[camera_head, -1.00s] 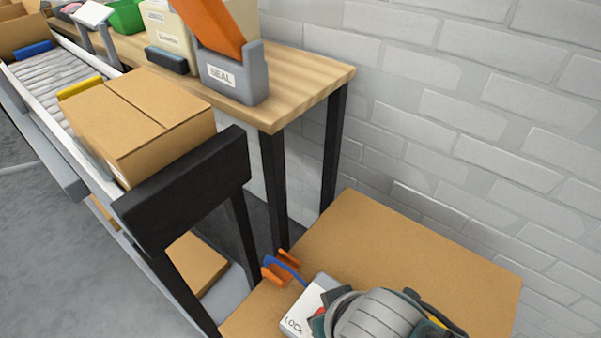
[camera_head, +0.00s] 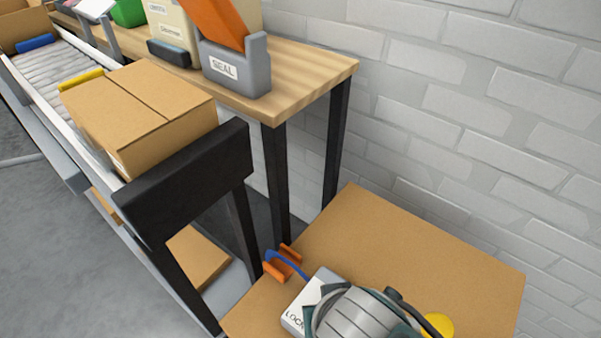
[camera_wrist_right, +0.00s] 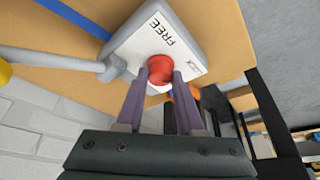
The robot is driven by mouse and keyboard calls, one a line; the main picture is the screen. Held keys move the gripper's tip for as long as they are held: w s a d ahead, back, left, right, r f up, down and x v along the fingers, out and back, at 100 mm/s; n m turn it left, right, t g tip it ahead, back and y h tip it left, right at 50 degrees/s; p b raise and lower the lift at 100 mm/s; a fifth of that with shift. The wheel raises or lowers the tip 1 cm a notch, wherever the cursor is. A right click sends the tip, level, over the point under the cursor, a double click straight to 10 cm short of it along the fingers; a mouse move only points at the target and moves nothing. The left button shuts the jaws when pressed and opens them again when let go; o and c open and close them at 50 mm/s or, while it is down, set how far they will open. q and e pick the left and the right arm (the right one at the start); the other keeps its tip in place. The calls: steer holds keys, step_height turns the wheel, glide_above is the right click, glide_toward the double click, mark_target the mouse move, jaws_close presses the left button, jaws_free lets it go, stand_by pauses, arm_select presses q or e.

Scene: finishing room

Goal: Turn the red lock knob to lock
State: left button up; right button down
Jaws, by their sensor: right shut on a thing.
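The red lock knob (camera_wrist_right: 160,69) sits on the face of a white box (camera_wrist_right: 135,42) marked FREE in the right wrist view. My right gripper (camera_wrist_right: 161,75) is shut on the knob, one finger on each side. In the head view the white box (camera_head: 294,314) shows its LOCK marking, on the tan panel (camera_head: 400,235). There my right wrist covers the knob and the rest of the box. My left gripper is in neither view.
A blue cable (camera_head: 287,262) with orange clips lies left of the white box. A yellow round part (camera_head: 438,326) is right of my wrist. A carton (camera_head: 140,110) sits on the roller conveyor. A wooden bench (camera_head: 310,75) carries a grey SEAL holder (camera_head: 236,68).

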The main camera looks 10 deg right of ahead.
steer(key=c, duration=0.5)
jaws_free()
steer(key=shift+c, duration=0.2)
steer(key=p+v, duration=0.6)
steer(key=v, duration=0.4)
steer(key=shift+p, duration=0.35)
